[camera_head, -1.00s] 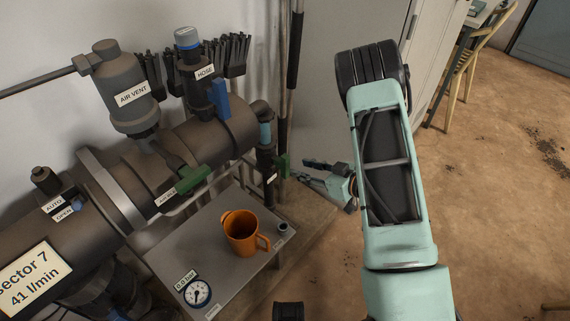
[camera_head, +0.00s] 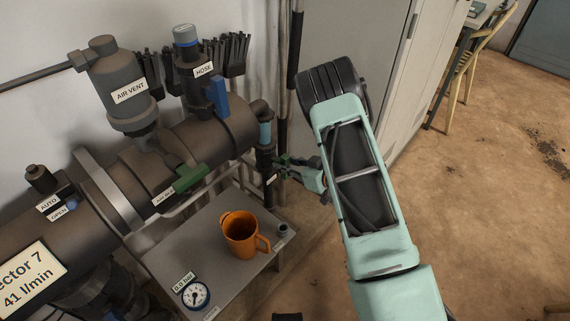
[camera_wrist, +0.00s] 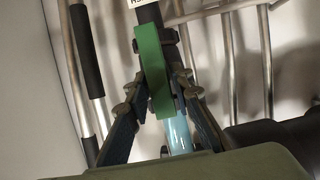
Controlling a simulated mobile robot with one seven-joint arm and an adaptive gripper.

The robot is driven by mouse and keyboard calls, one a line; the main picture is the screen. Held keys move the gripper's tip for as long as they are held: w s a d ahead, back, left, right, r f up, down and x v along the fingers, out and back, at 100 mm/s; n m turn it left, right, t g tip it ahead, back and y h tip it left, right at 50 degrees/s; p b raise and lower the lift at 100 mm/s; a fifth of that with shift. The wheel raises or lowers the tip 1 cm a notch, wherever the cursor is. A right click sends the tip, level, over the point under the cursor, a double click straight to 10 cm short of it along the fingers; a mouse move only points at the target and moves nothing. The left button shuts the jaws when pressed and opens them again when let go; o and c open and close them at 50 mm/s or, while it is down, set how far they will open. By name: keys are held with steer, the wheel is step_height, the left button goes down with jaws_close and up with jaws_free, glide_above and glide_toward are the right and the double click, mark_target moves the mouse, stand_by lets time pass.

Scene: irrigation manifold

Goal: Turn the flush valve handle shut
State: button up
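A green lever handle (camera_wrist: 153,65) sits on the vertical pipe at the manifold's right end. In the head view this handle (camera_head: 284,160) is small and partly covered by my gripper. My gripper (camera_head: 291,164) is at the handle, coming from the right. In the wrist view my gripper (camera_wrist: 161,76) has one finger on each side of the handle, which runs lengthwise between them. The fingers look apart, with a small gap at the right one; contact is not clear. A small label (camera_head: 271,180) on that pipe is too small to read.
Another green handle (camera_head: 189,179) is on the main pipe, left of the vertical pipe. A blue handle (camera_head: 217,96) is under the HOSE label. An orange mug (camera_head: 240,234) and a pressure gauge (camera_head: 195,295) are on the grey shelf (camera_head: 190,245) below. Open floor lies to the right.

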jaws_close()
steer(key=shift+b, duration=0.3)
steer(key=n+b, duration=0.1)
steer(key=n+t+h+b, duration=0.1)
steer(key=b, duration=0.1)
steer(key=n+t+b, duration=0.1)
steer(key=b, duration=0.1)
steer(key=shift+s+a+f+n+h, duration=0.2)
steer(key=shift+s+f+n+h, duration=0.1)
steer(key=shift+f, duration=0.1)
steer(key=shift+s+a+f+n+t+b, duration=0.15)
steer(key=shift+n+t+b, duration=0.75)
steer(key=shift+n+b, duration=0.75)
steer(key=shift+s+f+n+t+b, duration=0.1)
steer(key=shift+n+t+b, duration=0.8)
steer(key=shift+n+b, duration=0.7)
steer(key=shift+s+a+f+n+t+b, duration=0.15)
steer(key=shift+n+t+b, duration=0.75)
steer(key=shift+n+b, duration=0.75)
steer(key=shift+w+d, duration=0.1)
